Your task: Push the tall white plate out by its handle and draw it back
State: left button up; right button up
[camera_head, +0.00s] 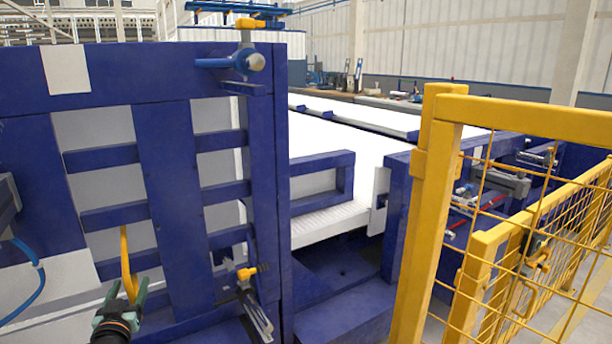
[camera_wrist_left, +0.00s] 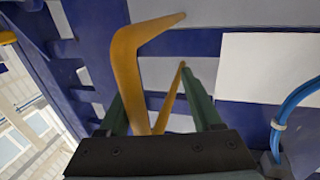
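The tall white plate (camera_head: 95,130) stands upright behind blue bars at the left of the head view; the bars cover much of it. A yellow bent handle (camera_head: 126,262) hangs in front of its lower part. The handle is large in the left wrist view (camera_wrist_left: 125,55). My left gripper (camera_head: 127,292) is at the handle's lower end. Its two green fingers (camera_wrist_left: 160,105) stand apart with the yellow bar between them. I see a gap beside the bar, so the gripper looks open. My right gripper is in neither view.
The blue frame (camera_head: 165,130) with cross bars surrounds the plate. A yellow-tipped clamp (camera_head: 247,273) sits right of my gripper. A yellow mesh fence (camera_head: 500,240) stands at the right. A blue hose (camera_head: 35,290) lies at the left, also in the wrist view (camera_wrist_left: 285,110).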

aim_at(132, 295)
pick_arm(q)
jog(key=shift+w+d+r, duration=0.1)
jog(key=shift+d, duration=0.1)
jog(key=shift+d, duration=0.1)
jog(key=s+d+p, duration=0.1)
jog(key=s+p, duration=0.2)
jog(key=shift+d+r, duration=0.15)
jog(key=shift+d, duration=0.2)
jog(key=s+d+p, duration=0.1)
jog(key=s, duration=0.1)
jog(key=s+d+p, duration=0.1)
jog(key=p, duration=0.1)
jog(key=shift+s+d, duration=0.15)
jog(key=shift+s, duration=0.25)
jog(key=shift+f, duration=0.2)
